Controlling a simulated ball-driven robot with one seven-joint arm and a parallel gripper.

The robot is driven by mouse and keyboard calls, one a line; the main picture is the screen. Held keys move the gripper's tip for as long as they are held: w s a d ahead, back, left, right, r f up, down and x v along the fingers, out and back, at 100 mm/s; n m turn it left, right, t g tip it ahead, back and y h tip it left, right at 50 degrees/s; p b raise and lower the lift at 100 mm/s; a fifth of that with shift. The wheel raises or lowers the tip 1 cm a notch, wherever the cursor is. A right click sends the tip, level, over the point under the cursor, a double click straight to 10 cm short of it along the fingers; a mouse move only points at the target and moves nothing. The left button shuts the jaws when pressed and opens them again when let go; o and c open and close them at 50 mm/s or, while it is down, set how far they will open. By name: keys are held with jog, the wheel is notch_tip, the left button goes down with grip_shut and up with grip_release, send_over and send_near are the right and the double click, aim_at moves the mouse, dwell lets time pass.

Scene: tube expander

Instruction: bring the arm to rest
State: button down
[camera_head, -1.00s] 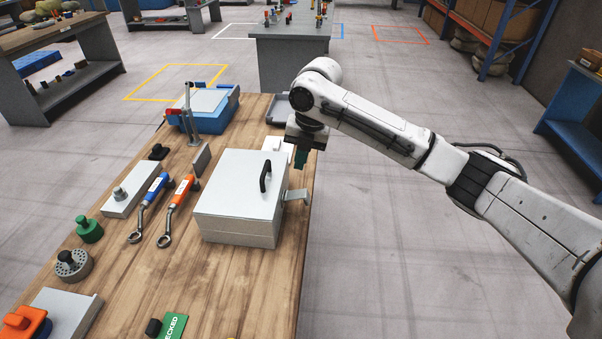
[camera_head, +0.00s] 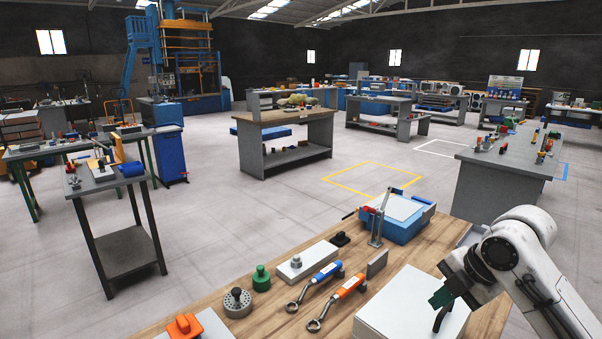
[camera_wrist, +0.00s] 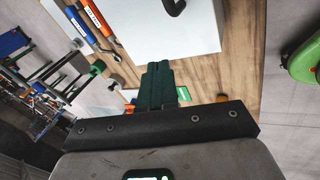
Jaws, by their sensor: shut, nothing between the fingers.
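My gripper (camera_head: 441,297) is at the lower right of the head view, above the light grey box (camera_head: 398,310) with a black handle (camera_head: 443,316) on its lid. The green fingers are together and hold nothing. In the wrist view the shut fingers (camera_wrist: 158,82) point towards the wooden bench top, with the pale box lid (camera_wrist: 165,28) and its handle beyond them. My white arm comes in from the lower right corner. From these views I cannot tell exactly how high the fingers are over the lid.
The wooden bench (camera_head: 270,318) carries a blue wrench (camera_head: 318,283), an orange wrench (camera_head: 340,297), a green weight (camera_head: 261,278) and a blue case (camera_head: 398,220). A grey bench (camera_head: 507,170) stands behind my arm. Open floor (camera_head: 270,215) lies beyond the wooden bench.

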jog(key=s+a+f+m+t+y, duration=0.1)
jog(key=a+m, duration=0.2)
jog(key=a, duration=0.2)
jog(key=a+f+m+t+y, duration=0.1)
jog(key=a+f+m, duration=0.1)
jog(key=a, duration=0.3)
jog(key=s+f+m+h, duration=0.1)
jog(key=s+f+m, duration=0.3)
jog(key=s, duration=0.1)
jog(key=s+f+m+h, duration=0.1)
jog(key=s+f+m, duration=0.3)
jog(key=s+m, duration=0.1)
jog(key=s+f+m, duration=0.4)
jog(key=s, duration=0.2)
jog(key=shift+s+a+f+m+h, duration=0.3)
jog(key=shift+s+a+m+h, duration=0.1)
jog(key=s+d+f+m+g+h, duration=0.1)
jog(key=s+d+f+m+g, duration=0.1)
jog(key=s, duration=0.7)
jog(key=s+d+f+m+g+h, duration=0.1)
jog(key=s+d+f, duration=0.3)
jog(key=s, duration=0.6)
notch_tip(320, 180, down, 2)
jog(key=shift+d+f+m+g+h, duration=0.25)
jog(key=shift+d+m+g+h, duration=0.05)
jog(key=shift+m+g, duration=0.6)
jog(key=c, duration=1.8)
grip_release()
